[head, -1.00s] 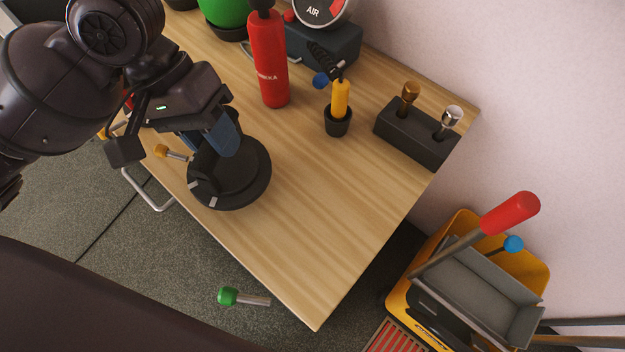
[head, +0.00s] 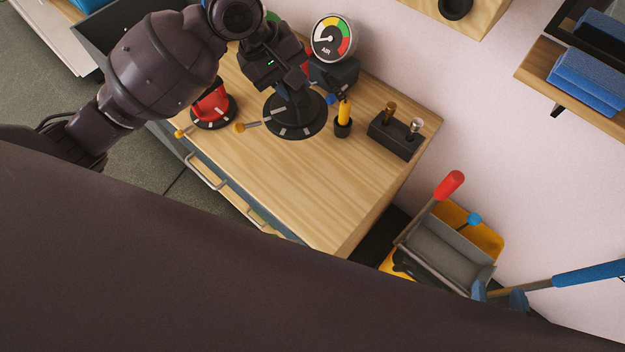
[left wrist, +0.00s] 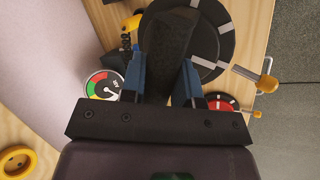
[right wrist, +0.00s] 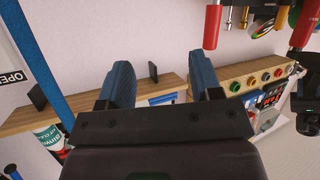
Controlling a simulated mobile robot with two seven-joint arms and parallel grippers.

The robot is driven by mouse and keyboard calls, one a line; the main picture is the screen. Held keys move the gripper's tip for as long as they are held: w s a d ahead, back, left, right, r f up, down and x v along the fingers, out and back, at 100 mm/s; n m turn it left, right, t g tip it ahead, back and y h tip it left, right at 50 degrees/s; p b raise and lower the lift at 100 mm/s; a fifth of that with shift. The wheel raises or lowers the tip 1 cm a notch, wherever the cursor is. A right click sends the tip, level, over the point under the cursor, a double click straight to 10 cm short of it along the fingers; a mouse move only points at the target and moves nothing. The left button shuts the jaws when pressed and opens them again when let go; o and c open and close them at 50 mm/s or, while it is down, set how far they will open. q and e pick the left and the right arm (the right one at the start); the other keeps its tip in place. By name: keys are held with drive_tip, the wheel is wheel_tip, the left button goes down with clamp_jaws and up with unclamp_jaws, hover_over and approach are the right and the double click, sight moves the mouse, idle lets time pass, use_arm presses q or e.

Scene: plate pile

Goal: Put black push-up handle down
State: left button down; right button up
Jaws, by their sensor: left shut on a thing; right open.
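The black push-up handle has a round black base with pale marks (head: 297,116), over the wooden table (head: 340,195) in the head view. Its dark grip (left wrist: 166,45) is between the blue fingers of my left gripper (left wrist: 168,80) in the left wrist view. In the head view my left gripper (head: 288,88) is above the base and partly hides the grip. I cannot tell whether the base touches the wood. My right gripper (right wrist: 165,85) is open and empty, facing a wall shelf. Its blue fingertips also show in the head view (head: 498,295), at the lower right.
A red piece on a marked base (head: 210,106) and an orange-ended tool (head: 240,127) are left of the handle. A yellow-handled tool (head: 344,112), a dark block (head: 393,140) and an air gauge (head: 333,40) stand near it. The table's front right is clear.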

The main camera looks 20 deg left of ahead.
use_arm(q)
drive_tip(key=s+d+r+n+t+y+p, duration=0.15)
drive_tip(key=s+d+r+n+p, duration=0.3)
drive_tip(key=p, duration=1.05)
use_arm(e)
wheel_tip(320, 180, up, 9)
drive_tip(key=s+g, duration=0.2)
use_arm(q)
drive_tip(key=shift+n, duration=0.35)
drive_tip(key=shift+w+d+f+b, duration=0.3)
drive_tip(key=shift+f+b, duration=0.45)
drive_tip(key=shift+f, duration=2.75)
drive_tip(key=shift+w+d+f+b, duration=0.3)
drive_tip(key=shift+f+b, duration=0.45)
drive_tip(key=shift+f, duration=2.8)
drive_tip(key=shift+w+d+f+b, duration=0.15)
drive_tip(key=shift+d+f+b, duration=0.4)
drive_tip(key=shift+f, duration=2.95)
use_arm(e)
drive_tip(key=shift+m, duration=0.3)
drive_tip(key=shift+s+f, duration=0.2)
drive_tip(key=shift+f, duration=0.7)
drive_tip(key=shift+s+f, duration=0.2)
drive_tip(key=shift+f, duration=0.7)
drive_tip(key=shift+s+f, duration=0.2)
drive_tip(key=shift+f, duration=0.7)
use_arm(q)
drive_tip(key=shift+a+f, duration=0.15)
drive_tip(key=shift+a, duration=0.05)
